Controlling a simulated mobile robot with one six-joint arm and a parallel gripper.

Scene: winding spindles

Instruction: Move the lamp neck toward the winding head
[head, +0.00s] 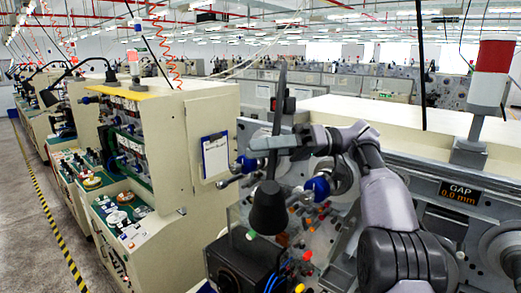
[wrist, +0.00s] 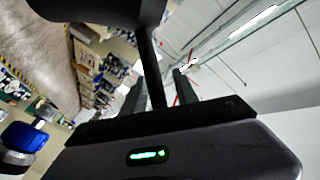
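The lamp neck (head: 277,130) is a dark, slightly bent bar rising from a black cone-shaped lamp shade (head: 268,208) in the middle of the head view. My gripper (head: 262,144) reaches in from the right, its fingers pointing left across the neck. In the wrist view the neck (wrist: 151,60) is a dark bar running down to the palm, between the two finger stubs. The gripper (wrist: 160,92) looks open there, with a gap beside the neck; contact is unclear. A round metal part (head: 343,176) behind my arm may be the winding head; it is partly hidden.
A display reading GAP 0.0 mm (head: 461,193) is on the machine at right, below a red-and-white signal lamp (head: 491,75). Blue-knobbed handles (head: 246,164) and cables crowd the space around the lamp. A cream cabinet with a clipboard (head: 215,155) stands left; the aisle is clear.

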